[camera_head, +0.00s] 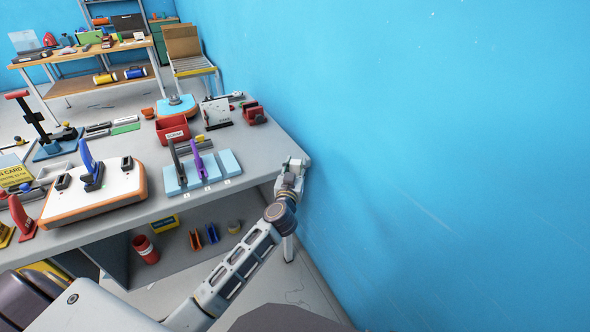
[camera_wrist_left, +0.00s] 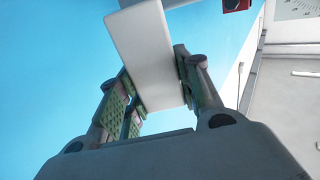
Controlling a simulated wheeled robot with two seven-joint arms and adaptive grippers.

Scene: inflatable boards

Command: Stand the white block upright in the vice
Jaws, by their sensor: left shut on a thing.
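My left gripper (camera_head: 292,170) is beside the table's right edge, close to the blue wall. In the left wrist view its fingers (camera_wrist_left: 158,88) are shut on a white block (camera_wrist_left: 145,45), a long flat piece that sticks out past the fingertips. In the head view the block cannot be told clearly from the pale gripper. A small red vice (camera_head: 253,115) stands at the far right corner of the table, apart from and beyond the gripper. A red piece (camera_wrist_left: 236,4) at the top of the wrist view may be the vice. My right gripper is out of view.
The grey table (camera_head: 255,152) holds a light blue slotted stand (camera_head: 200,172) with upright pieces, a red bin (camera_head: 172,130), a white panel (camera_head: 216,111) and an orange-edged board (camera_head: 95,192). The blue wall (camera_head: 430,130) closes off the right. Some bare tabletop lies before the vice.

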